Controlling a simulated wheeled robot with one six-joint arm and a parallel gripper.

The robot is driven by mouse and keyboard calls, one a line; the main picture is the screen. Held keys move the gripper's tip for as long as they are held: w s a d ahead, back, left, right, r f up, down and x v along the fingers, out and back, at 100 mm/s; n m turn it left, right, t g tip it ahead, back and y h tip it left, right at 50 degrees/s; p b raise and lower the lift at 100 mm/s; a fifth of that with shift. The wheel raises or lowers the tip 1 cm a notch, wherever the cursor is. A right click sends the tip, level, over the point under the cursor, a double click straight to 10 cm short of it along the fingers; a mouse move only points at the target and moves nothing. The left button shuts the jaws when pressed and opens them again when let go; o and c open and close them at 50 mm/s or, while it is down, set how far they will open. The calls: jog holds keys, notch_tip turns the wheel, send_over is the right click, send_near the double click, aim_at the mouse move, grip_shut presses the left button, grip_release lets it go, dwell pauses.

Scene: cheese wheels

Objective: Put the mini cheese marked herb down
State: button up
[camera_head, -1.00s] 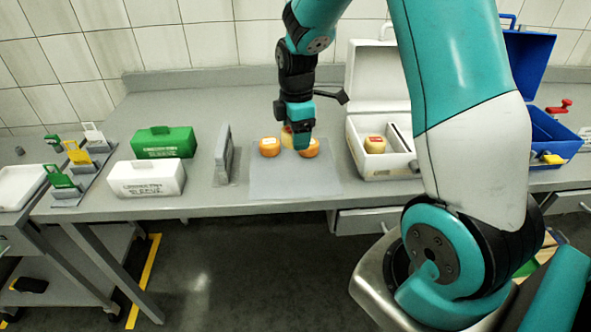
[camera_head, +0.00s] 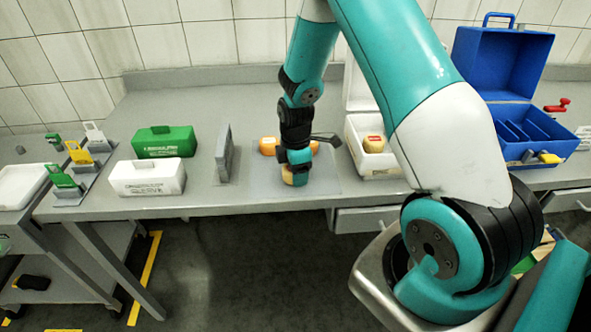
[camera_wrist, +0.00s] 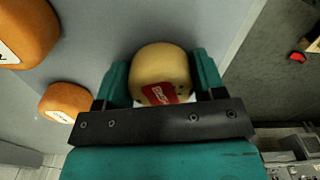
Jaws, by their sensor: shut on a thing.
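My gripper (camera_wrist: 163,85) is shut on a pale yellow mini cheese (camera_wrist: 160,70) with a red label; its lettering is too small to read surely. In the head view the held cheese (camera_head: 287,175) shows low over the front part of the grey mat (camera_head: 326,182). I cannot tell whether it touches the mat. Two orange cheeses stand farther back on the mat, a left one (camera_head: 268,145) and a right one (camera_head: 313,146) partly behind my gripper. Both show at the left of the wrist view, one larger (camera_wrist: 25,35) and one smaller (camera_wrist: 65,102).
An upright grey plate (camera_head: 223,153) stands left of the mat, beyond it a green case (camera_head: 165,142) and a white case (camera_head: 146,178). A blue open case (camera_head: 515,85) stands farther right.

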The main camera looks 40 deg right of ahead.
jog(key=shift+f, duration=0.2)
jog(key=o, duration=1)
jog(key=shift+r, duration=0.1)
jog(key=shift+r, duration=0.1)
jog(key=shift+r, duration=0.25)
notch_tip(320, 180, up, 11)
jog(key=shift+f+b, duration=0.15)
jog(key=shift+b, duration=0.7)
jog(key=s+a+r+m+y, duration=0.1)
jog(key=s+a+r+m, duration=0.1)
jog(key=s+a+r, duration=0.45)
jog(key=s+a+r+m+y, duration=0.1)
jog(key=s+a+r, duration=0.2)
jog(key=a, duration=0.6)
jog(key=s+a+r+m, duration=0.1)
jog(key=s+a, duration=0.1)
jog(key=s, duration=0.2)
jog(key=s+a+r+m+y, duration=0.1)
jog(key=s+a, duration=0.2)
jog(key=s, duration=0.1)
jog(key=s+a+r+m+y, duration=0.1)
jog(key=s+a+r, duration=0.1)
jog(key=s, duration=0.2)
jog(key=shift+s+a+m, duration=0.2)
jog(key=shift+s+m, duration=0.15)
jog(key=shift+m, duration=0.05)
